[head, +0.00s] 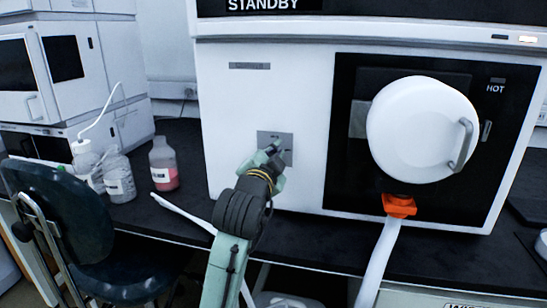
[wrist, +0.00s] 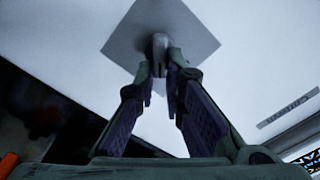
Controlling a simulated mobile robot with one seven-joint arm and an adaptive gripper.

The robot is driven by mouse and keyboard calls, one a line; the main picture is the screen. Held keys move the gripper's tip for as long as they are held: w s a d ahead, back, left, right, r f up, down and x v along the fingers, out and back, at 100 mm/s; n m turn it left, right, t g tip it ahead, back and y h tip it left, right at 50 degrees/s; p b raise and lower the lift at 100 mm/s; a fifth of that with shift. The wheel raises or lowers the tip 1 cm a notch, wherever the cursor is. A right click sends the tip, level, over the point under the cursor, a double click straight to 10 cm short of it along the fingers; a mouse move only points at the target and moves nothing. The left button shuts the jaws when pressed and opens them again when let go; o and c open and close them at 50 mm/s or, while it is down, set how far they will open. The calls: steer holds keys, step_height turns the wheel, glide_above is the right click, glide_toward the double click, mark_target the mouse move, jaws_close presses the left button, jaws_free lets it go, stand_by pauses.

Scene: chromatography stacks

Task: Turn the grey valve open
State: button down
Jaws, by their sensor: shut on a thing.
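The grey valve (wrist: 159,42) is a small knob on a square grey plate (wrist: 200,38) on the white front of a large instrument. In the head view the plate (head: 285,140) shows just beyond my gripper (head: 272,155), which covers most of the valve. In the wrist view my gripper (wrist: 160,68) has its two fingertips closed in on both sides of the knob, shut on it. The plate looks like a diamond in the wrist view because the camera is tilted. The valve's exact turn angle is hard to tell.
Right of the plate is a round white door (head: 415,128) with a handle, on a black panel marked HOT. An orange fitting (head: 399,206) with a white hose is below it. Bottles (head: 163,165) stand left on the dark bench. A chair (head: 65,225) is at lower left.

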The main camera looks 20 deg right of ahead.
steer(key=shift+s+d+f+m+b, duration=0.15)
steer(key=shift+m+b, duration=0.5)
steer(key=shift+m, duration=0.7)
steer(key=shift+w+a+f+m+b, duration=0.15)
steer(key=shift+m+b, duration=0.45)
steer(key=shift+m, duration=0.7)
steer(key=shift+s+d+f+m+b, duration=0.2)
steer(key=shift+m+b, duration=0.45)
steer(key=shift+m, duration=0.7)
steer(key=c, duration=1.7)
jaws_free()
steer(key=v, duration=1.2)
steer(key=shift+w, duration=0.1)
